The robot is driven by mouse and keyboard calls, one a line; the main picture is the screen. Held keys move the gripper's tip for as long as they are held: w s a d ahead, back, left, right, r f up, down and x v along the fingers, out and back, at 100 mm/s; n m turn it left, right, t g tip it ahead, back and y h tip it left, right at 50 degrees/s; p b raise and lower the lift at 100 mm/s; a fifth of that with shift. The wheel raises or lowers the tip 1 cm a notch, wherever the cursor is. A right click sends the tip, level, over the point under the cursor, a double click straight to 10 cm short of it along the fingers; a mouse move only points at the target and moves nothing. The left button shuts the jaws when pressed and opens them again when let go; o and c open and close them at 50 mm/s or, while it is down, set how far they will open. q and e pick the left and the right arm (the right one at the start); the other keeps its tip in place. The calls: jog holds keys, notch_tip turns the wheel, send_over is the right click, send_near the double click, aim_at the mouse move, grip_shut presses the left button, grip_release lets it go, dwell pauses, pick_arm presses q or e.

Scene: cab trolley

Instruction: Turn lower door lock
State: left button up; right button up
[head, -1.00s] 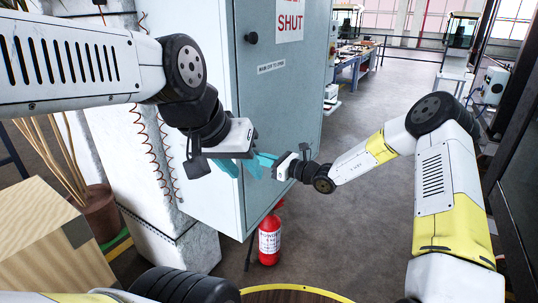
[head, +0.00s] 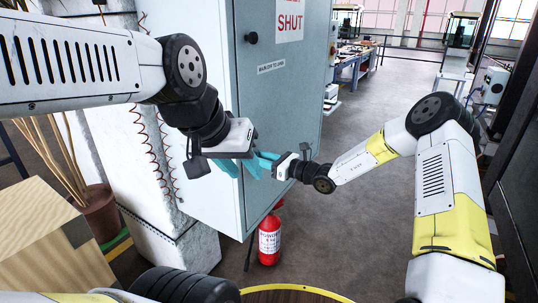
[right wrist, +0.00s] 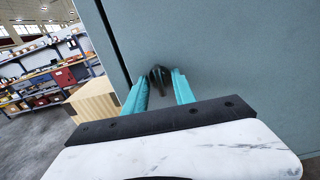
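The lower door lock (right wrist: 160,78) is a small dark knob on the grey-blue cabinet door (right wrist: 225,50), in the right wrist view. In the head view my right gripper (head: 267,158) reaches the cabinet's lower door area from the right, and the lock is hidden there. My left gripper (head: 240,168) hangs in front of the cabinet (head: 212,95), close beside the right one. Its teal fingers point down, spread apart and empty.
A dark upper knob (head: 251,37) and a SHUT sign (head: 289,20) are on the door. A red fire extinguisher (head: 269,240) stands on the floor below. A wooden box (head: 50,240) and a plant pot (head: 98,213) are at left. Open floor lies behind the right arm.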

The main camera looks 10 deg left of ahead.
jog(key=v, duration=0.8)
jog(key=s+d+r+n+g+h, duration=0.3)
jog(key=s+r+n, duration=0.2)
jog(key=s+n, duration=0.25)
jog(key=s+d+r+n+g+h, duration=0.25)
jog(key=s+r+n, duration=0.25)
jog(key=s+n, duration=0.3)
jog(key=s+d+r+n+t+h, duration=0.2)
jog(key=s+d+r+n+h, duration=0.1)
jog(key=s+d, duration=0.4)
jog(key=s+d+r+n+t+h, duration=0.3)
jog(key=s+d+h, duration=0.3)
jog(key=d, duration=0.7)
jog(key=shift+s+r+n, duration=0.65)
jog(key=shift+s+r, duration=0.05)
jog(key=shift+s, duration=0.45)
jog(key=shift+o, duration=0.2)
jog(key=shift+w+d+t, duration=0.1)
jog(key=shift+t, duration=0.15)
